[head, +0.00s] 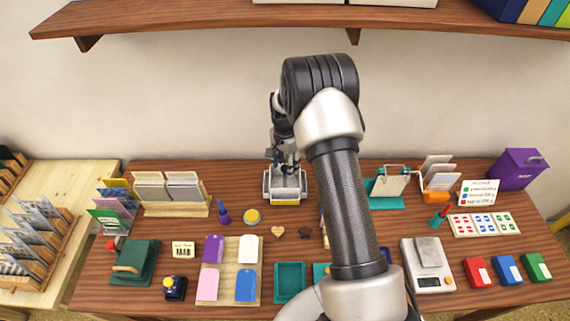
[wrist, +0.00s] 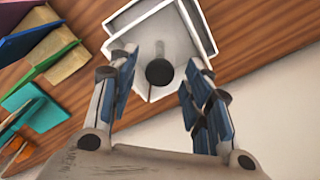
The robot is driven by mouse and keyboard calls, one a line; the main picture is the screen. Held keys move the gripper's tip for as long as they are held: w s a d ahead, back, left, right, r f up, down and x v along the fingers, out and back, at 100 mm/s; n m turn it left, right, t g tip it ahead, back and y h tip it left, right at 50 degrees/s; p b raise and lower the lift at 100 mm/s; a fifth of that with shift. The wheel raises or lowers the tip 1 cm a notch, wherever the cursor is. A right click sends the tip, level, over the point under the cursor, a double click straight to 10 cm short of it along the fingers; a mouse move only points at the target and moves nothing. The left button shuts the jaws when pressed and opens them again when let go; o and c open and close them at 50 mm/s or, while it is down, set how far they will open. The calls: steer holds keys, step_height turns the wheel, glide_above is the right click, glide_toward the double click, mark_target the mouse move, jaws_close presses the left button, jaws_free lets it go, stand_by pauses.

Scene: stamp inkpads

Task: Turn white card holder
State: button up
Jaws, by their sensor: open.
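The white card holder (head: 285,188) stands near the back edge of the table, left of the middle, in the head view. In the wrist view the white card holder (wrist: 128,25) shows from above as an angular tray with raised walls and a dark round knob (wrist: 160,72) at its middle. My gripper (head: 285,168) is directly above the holder, pointing down. In the wrist view my gripper (wrist: 163,80) is open, one finger on each side of the knob, with gaps visible. I cannot tell whether the fingertips are level with the knob.
A wooden card rack (head: 172,208) stands to the left. A purple inkpad bottle (head: 223,214) and a yellow round tin (head: 252,217) lie near the holder. A teal stand (head: 385,190) is to the right. The wall is close behind; a shelf (head: 230,15) hangs above.

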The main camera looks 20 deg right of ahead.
step_height(320, 180, up, 12)
stand_by(0.7)
steer(key=shift+s+f, duration=0.1)
stand_by(0.3)
